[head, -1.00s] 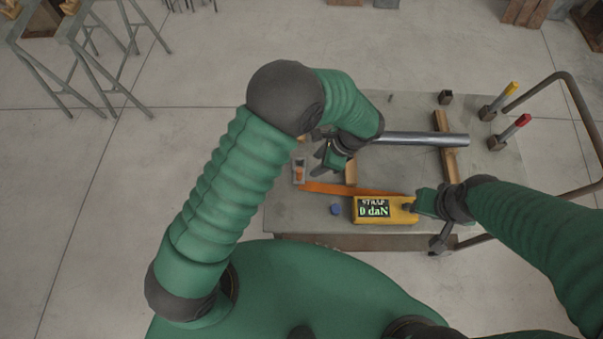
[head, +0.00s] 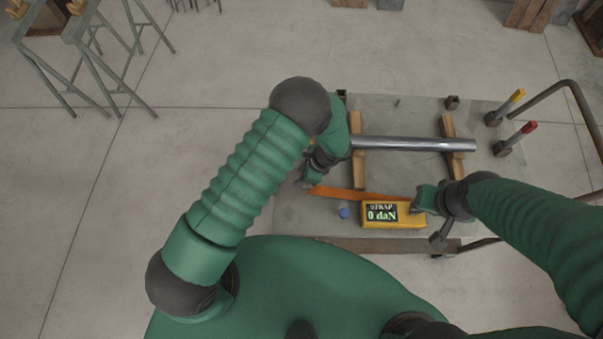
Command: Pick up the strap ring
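The orange strap (head: 350,193) lies on the grey table, running from the yellow box to the left. The strap ring is at the strap's left end, where my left gripper (head: 305,182) covers it, so I cannot make it out clearly. The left gripper points down at that end; its finger gap is too small and hidden to judge. The yellow box (head: 393,223) shows "STRAP 0 daN". My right gripper (head: 417,203) is at the box's upper right end; whether its fingers are closed on it is unclear.
A metal tube (head: 415,145) rests on two wooden blocks (head: 447,128) behind the strap. A blue knob (head: 343,212) is left of the yellow box. Yellow-handled (head: 517,96) and red-handled (head: 529,127) levers stand at the right. A bent rail (head: 575,95) borders the table's right side.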

